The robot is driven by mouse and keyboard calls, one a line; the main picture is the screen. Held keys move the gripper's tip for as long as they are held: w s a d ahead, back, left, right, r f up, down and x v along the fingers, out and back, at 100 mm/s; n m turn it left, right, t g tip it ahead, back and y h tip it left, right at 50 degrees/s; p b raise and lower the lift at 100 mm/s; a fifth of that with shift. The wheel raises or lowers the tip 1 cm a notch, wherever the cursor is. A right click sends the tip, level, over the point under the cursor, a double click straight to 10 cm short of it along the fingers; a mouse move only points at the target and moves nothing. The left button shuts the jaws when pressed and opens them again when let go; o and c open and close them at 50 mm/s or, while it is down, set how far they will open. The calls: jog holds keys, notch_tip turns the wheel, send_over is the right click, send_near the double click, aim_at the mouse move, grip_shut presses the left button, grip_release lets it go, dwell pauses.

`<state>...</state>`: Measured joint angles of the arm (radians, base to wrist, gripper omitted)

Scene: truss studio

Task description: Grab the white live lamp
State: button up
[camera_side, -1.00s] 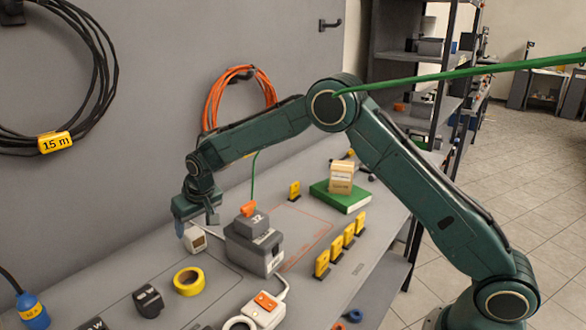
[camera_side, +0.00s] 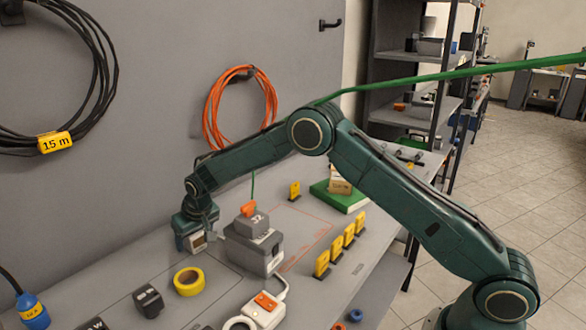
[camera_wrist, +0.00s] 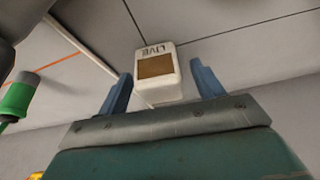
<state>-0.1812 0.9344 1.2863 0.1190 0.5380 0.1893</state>
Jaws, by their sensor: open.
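The white live lamp (camera_wrist: 157,88) is a small white block with a brown-amber panel and the word LIVE on its face. In the wrist view it sits between the two blue fingers of my gripper (camera_wrist: 160,92), with a visible gap on each side. In the side view the lamp (camera_side: 197,241) stands on the bench, partly hidden by my gripper (camera_side: 192,235), which is down over it. The fingers are open and are mostly hidden in the side view.
A grey stacked box (camera_side: 252,245) with an orange switch stands just right of my gripper. A yellow tape roll (camera_side: 189,281) lies in front. Yellow tags (camera_side: 335,250) and a green book (camera_side: 338,197) are farther right. The grey wall is close behind.

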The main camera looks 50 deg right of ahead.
jog(key=shift+w+f, duration=0.15)
jog(key=shift+f, duration=0.2)
jog(key=c, duration=1.1)
